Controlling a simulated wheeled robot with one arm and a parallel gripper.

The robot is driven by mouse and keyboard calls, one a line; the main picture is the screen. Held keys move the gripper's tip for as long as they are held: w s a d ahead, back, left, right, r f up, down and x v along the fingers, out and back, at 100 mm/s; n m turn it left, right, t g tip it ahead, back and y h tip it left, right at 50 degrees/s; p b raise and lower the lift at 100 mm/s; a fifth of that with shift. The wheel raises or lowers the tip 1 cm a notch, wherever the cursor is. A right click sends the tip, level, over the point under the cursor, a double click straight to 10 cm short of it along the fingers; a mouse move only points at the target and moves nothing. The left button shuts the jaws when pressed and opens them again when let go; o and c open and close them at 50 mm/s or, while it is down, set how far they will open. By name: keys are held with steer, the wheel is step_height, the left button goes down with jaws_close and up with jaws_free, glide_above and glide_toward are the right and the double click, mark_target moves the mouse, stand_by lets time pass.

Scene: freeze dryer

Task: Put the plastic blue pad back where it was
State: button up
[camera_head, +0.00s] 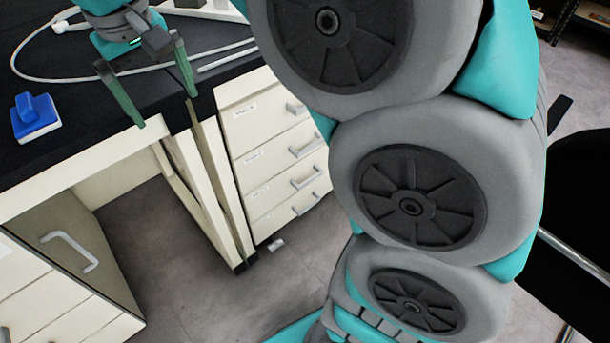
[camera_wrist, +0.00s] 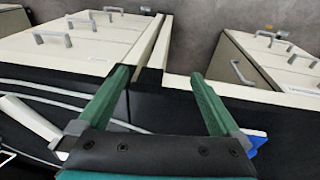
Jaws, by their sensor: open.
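The blue plastic pad (camera_head: 35,116), with a raised blue grip and a pale base, rests on the black bench top at the left in the head view. My gripper (camera_head: 166,110) is open and empty above the bench's front edge, to the right of the pad and apart from it. In the wrist view, my gripper's green fingers (camera_wrist: 160,92) are spread with nothing between them. A small blue and white part of the pad (camera_wrist: 257,142) shows beside the right finger; the rest is hidden behind the gripper.
The black bench top (camera_head: 85,108) has white tubing (camera_head: 50,78) at the back. Cream drawers with grey handles (camera_head: 270,150) stand below, with another cabinet (camera_head: 70,265) at lower left. A black chair (camera_head: 580,220) is at the right. Bench top between pad and gripper is clear.

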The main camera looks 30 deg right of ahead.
steer(key=s+d+f+m+g, duration=0.1)
steer(key=s+d+f, duration=0.5)
steer(key=s+f, duration=0.4)
steer(key=s+d+f+m+g, duration=0.2)
steer(key=s+d+f, duration=0.5)
steer(key=s, duration=0.7)
step_height(320, 180, down, 3)
steer(key=shift+r+g+y, duration=0.1)
steer(key=shift+g+y, duration=0.2)
